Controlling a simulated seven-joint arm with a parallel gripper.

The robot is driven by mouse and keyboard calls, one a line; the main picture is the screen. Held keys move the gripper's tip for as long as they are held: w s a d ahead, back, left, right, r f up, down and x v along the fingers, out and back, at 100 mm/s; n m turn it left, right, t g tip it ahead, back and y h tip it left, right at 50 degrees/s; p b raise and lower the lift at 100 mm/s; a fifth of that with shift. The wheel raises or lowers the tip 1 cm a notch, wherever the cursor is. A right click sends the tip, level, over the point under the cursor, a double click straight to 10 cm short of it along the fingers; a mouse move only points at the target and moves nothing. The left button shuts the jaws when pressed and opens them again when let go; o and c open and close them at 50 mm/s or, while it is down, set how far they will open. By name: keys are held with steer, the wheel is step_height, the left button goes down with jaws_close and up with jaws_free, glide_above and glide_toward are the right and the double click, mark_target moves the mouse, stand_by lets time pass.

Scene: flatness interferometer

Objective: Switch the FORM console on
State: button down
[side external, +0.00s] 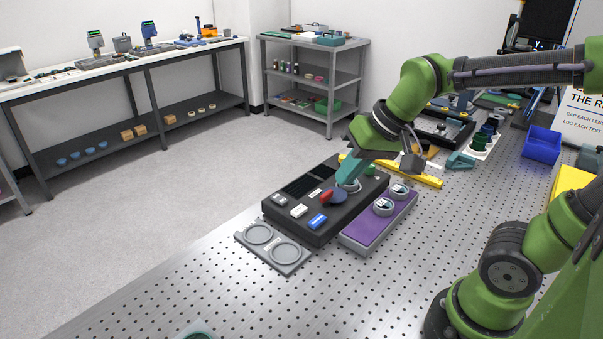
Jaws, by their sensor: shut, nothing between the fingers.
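A black console (296,228) with a dark display panel (306,185) lies on the perforated metal table; I take it for the FORM console, though no lettering on it is legible. Its top carries a red control (326,197), a blue block (317,221), white blocks (299,211) and a dark blue round part (338,196). My gripper (347,187), with teal fingers, points down over the right part of the console, close to the red and dark blue parts. It is shut and empty. I cannot tell whether it touches anything. My gripper hides part of the console's far right side.
A purple-topped tray (362,232) with round gauge-like pieces stands right against the console. A grey plate with two round recesses (271,250) lies in front. The table's front is mostly clear.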

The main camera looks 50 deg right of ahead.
steer(key=w+d+f+m+g+h, duration=0.1)
steer(key=w+m, duration=0.5)
steer(key=w, duration=0.6)
steer(key=w+d+f+m+g+h, duration=0.1)
steer(key=w+d+f+m+g, duration=0.1)
steer(key=w+m, duration=0.5)
steer(key=w+d+g, duration=0.1)
steer(key=w+g, duration=0.1)
steer(key=w, duration=0.3)
steer(key=shift+d+f, duration=0.15)
steer(key=shift+d, duration=0.1)
steer(key=shift+s, duration=0.1)
steer(key=shift+s+r, duration=0.25)
steer(key=shift+s, duration=0.4)
step_height(320, 180, up, 14)
steer(key=s, duration=0.2)
steer(key=shift+f, duration=0.1)
